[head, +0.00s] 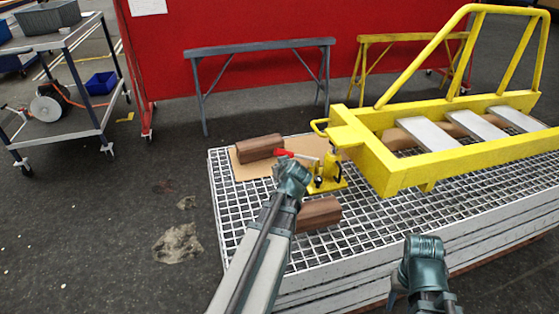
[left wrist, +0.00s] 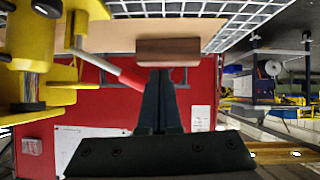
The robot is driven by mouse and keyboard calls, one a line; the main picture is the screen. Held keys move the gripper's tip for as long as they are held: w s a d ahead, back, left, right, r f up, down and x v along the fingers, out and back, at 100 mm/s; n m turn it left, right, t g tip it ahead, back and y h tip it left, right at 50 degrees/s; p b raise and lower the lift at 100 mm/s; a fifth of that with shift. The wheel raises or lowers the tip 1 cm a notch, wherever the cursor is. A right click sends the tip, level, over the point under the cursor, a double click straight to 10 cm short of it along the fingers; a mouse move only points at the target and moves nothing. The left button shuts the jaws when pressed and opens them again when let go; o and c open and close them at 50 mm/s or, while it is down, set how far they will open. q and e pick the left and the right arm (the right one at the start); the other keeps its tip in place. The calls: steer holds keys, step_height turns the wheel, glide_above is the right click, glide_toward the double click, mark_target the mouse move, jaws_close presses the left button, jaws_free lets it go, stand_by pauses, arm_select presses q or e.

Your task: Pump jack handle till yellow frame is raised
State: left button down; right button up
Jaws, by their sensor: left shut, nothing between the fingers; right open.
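The yellow frame (head: 455,150) lies level above the grated platform at the right. The small yellow jack (head: 328,178) stands on the platform under the frame's near-left end; it also shows large in the left wrist view (left wrist: 30,65). The jack handle, a silver rod with a red grip (left wrist: 128,77), reaches from the jack to my left gripper. My left gripper (left wrist: 160,72) is shut and empty, its black fingers right beside the grip's end; whether they touch cannot be told. My right gripper (head: 418,262) is open, low at the front and away from the jack.
Wooden blocks (head: 258,148) and (head: 320,212) lie on the grated platform (head: 400,222) beside the jack, the far one on a brown board (head: 242,172). A grey trestle (head: 262,50) and a red wall (head: 225,75) stand behind. A cart (head: 75,85) stands at left; floor between is clear.

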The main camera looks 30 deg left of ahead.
arm_select(q)
steer(key=p+v, duration=0.2)
steer(key=v, duration=0.3)
steer(key=shift+s+r, duration=0.1)
steer(key=shift+s, duration=0.05)
stand_by(0.3)
steer(key=w+d+r+m+g+y+p, duration=0.2)
steer(key=w+d+r+m+g+p, duration=0.1)
steer(key=w+d+r+p, duration=0.3)
step_height(320, 180, up, 3)
steer(key=shift+w+d+f+y+p, duration=0.2)
steer(key=shift+w+y+p, duration=0.25)
steer(key=shift+p, duration=0.35)
